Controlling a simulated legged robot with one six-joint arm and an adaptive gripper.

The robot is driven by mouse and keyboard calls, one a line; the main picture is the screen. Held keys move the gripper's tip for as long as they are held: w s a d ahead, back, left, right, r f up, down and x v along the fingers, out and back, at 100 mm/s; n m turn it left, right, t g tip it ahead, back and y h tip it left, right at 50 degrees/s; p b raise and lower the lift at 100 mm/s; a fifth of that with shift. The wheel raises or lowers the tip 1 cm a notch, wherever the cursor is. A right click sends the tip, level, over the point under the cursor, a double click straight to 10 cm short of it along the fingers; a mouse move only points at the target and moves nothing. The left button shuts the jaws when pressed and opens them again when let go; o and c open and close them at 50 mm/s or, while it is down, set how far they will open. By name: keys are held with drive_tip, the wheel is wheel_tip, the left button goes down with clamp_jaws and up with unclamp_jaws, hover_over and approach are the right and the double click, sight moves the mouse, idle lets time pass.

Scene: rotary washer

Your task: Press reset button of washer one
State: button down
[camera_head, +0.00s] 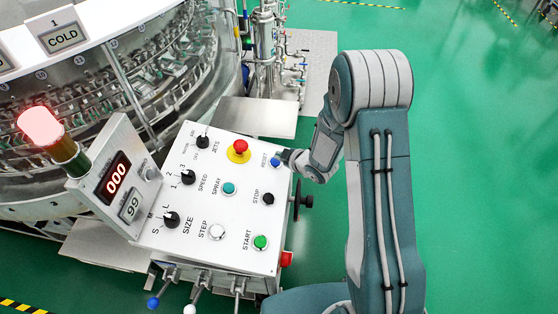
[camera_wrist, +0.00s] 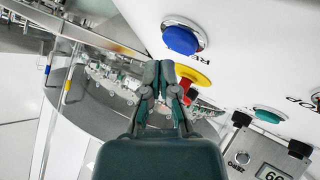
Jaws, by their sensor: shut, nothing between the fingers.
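In the wrist view the blue button (camera_wrist: 181,40) is large, just beyond and slightly right of my fingertips. My gripper (camera_wrist: 167,66) is shut and empty, its fingertips together. A red lamp is lit on the signal tower (camera_head: 40,125).
A red emergency knob on a yellow base (camera_head: 240,148) is left of the reset button. The black stop (camera_head: 267,198), teal spray (camera_head: 229,188) and green start (camera_head: 260,242) buttons are lower. A black handwheel (camera_head: 300,200) sticks out right. Green floor right is clear.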

drive_tip(key=shift+w+a+f, duration=0.1)
drive_tip(key=shift+a+f, duration=0.05)
drive_tip(key=shift+f, duration=0.3)
drive_tip(key=shift+a+f, duration=0.1)
drive_tip(key=shift+f, duration=0.35)
idle(0.6)
drive_tip(key=shift+r, duration=0.1)
drive_tip(key=shift+d+r, duration=0.25)
drive_tip(key=shift+r, duration=0.45)
drive_tip(key=r, duration=0.2)
drive_tip(key=d+r, duration=0.1)
drive_tip(key=r, duration=0.2)
drive_tip(key=shift+d, duration=0.15)
drive_tip(key=shift+s+f, duration=0.1)
drive_tip(key=shift+s, duration=0.15)
idle(0.7)
